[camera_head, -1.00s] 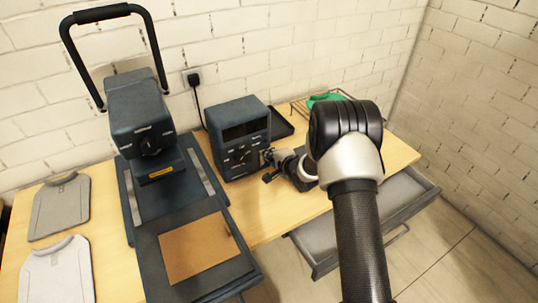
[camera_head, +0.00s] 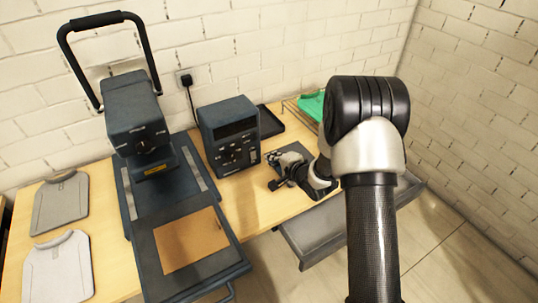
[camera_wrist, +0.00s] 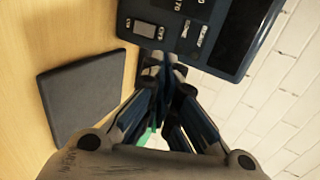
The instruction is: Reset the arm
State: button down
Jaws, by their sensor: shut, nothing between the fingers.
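My gripper (camera_head: 277,172) is just right of the dark blue control box (camera_head: 229,137) on the wooden table, apart from its front panel in the head view. In the wrist view my gripper (camera_wrist: 170,62) has its fingertips together with nothing between them. The control box (camera_wrist: 215,25) fills the top of that view, with switches and labels near the fingertips. My arm's dark elbow and link cover part of the table's right side in the head view.
A heat press (camera_head: 140,120) with a tan pad (camera_head: 190,240) stands left of the box. Two grey shirt-shaped boards (camera_head: 60,202) lie at the far left. A dark tray (camera_head: 268,122) and a green item (camera_head: 311,105) lie behind. A grey drawer (camera_head: 315,235) stands open in front.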

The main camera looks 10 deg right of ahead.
jog(key=shift+s+r, duration=0.25)
jog(key=shift+s, duration=0.05)
jog(key=shift+s, duration=0.1)
jog(key=s+d+r+n+g+h, duration=0.2)
jog(key=s+r+n+h, duration=0.1)
jog(key=s+r, duration=0.5)
jog(key=s+d+r+n+g+h, duration=0.15)
jog(key=s+r+n, duration=0.3)
jog(key=r, duration=0.65)
jog(key=s+a+r+n+g, duration=0.1)
jog(key=s+a+n+g, duration=0.1)
jog(key=s, duration=1.1)
jog(key=s+a+r+n+g, duration=0.2)
jog(key=s+n, duration=0.3)
jog(key=s, duration=0.9)
jog(key=shift+s+a, duration=0.2)
jog(key=shift+a, duration=0.5)
